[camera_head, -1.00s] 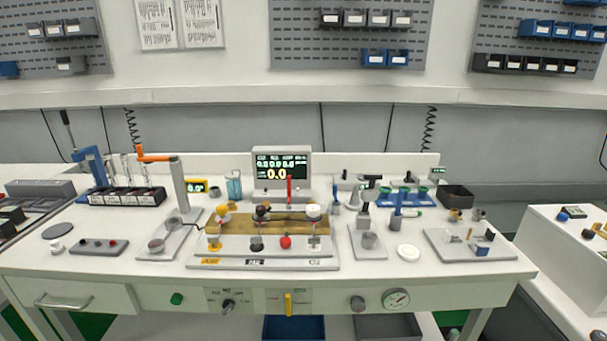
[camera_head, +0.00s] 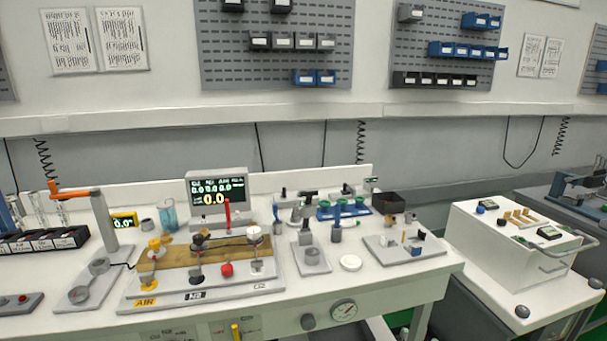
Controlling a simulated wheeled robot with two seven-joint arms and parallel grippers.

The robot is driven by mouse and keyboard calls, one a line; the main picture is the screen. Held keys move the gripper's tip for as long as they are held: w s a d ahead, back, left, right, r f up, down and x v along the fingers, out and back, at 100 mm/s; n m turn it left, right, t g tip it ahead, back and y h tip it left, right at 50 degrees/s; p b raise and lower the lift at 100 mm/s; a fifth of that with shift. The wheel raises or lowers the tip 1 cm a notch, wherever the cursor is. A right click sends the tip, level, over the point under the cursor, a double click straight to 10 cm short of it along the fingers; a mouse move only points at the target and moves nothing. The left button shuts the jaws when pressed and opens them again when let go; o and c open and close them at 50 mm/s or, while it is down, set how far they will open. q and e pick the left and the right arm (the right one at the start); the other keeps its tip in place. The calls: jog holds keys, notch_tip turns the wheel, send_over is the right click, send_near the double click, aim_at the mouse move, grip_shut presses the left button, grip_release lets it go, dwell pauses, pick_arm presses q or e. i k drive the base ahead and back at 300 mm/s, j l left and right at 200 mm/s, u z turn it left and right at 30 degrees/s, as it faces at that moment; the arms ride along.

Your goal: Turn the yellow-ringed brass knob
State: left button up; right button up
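No knob is clearly brass with a yellow ring at this size. On the bench (camera_head: 345,283), a manifold board (camera_head: 215,297) carries a tan-gold block (camera_head: 180,256). A yellow knob (camera_head: 154,243) stands at the block's left end, above the AIR label. Dark and white knobs (camera_head: 253,233) stand further right on the block. A small yellow-topped post (camera_head: 148,283) and a red knob (camera_head: 227,269) are in front of it. I cannot tell which one is the yellow-ringed brass knob. Neither of my grippers is in view.
A monitor (camera_head: 217,186) stands behind the board. An orange-handled stand (camera_head: 104,222) is to its left. A gauge (camera_head: 344,310) is on the bench front. A white cart (camera_head: 500,260) stands at right.

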aim_at(165, 236)
jog(key=i+j+z, duration=0.2)
jog(key=j, duration=0.45)
jog(key=i+j+z, duration=0.2)
jog(key=j, duration=0.45)
jog(key=j+z, duration=0.2)
jog(key=j, duration=0.45)
